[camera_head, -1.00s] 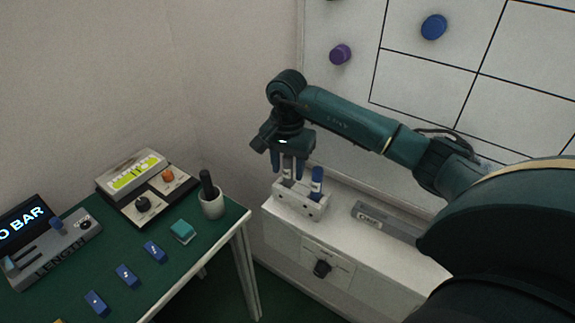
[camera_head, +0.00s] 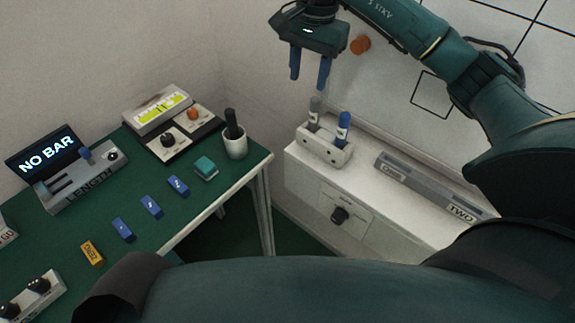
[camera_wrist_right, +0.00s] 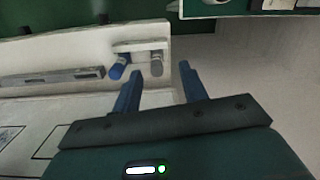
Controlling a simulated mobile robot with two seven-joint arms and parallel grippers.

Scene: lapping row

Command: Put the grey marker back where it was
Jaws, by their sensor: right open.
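The grey marker (camera_head: 314,112) stands upright in the white holder (camera_head: 325,147) on the white cabinet, beside a blue marker (camera_head: 343,125) in the same holder. In the right wrist view the grey marker (camera_wrist_right: 157,65) shows next to the blue marker (camera_wrist_right: 117,68), beyond my fingers. My right gripper (camera_head: 309,78) is above the holder, open and empty, with its two blue fingers apart and clear of both markers. It also shows in the right wrist view (camera_wrist_right: 158,84). My left gripper is not in view.
A grey ledge (camera_head: 425,185) lies right of the holder. The whiteboard (camera_head: 450,80) stands behind, with an orange magnet (camera_head: 360,44). The green table (camera_head: 110,195) at left bears a white cup (camera_head: 235,145), blue blocks and control boxes.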

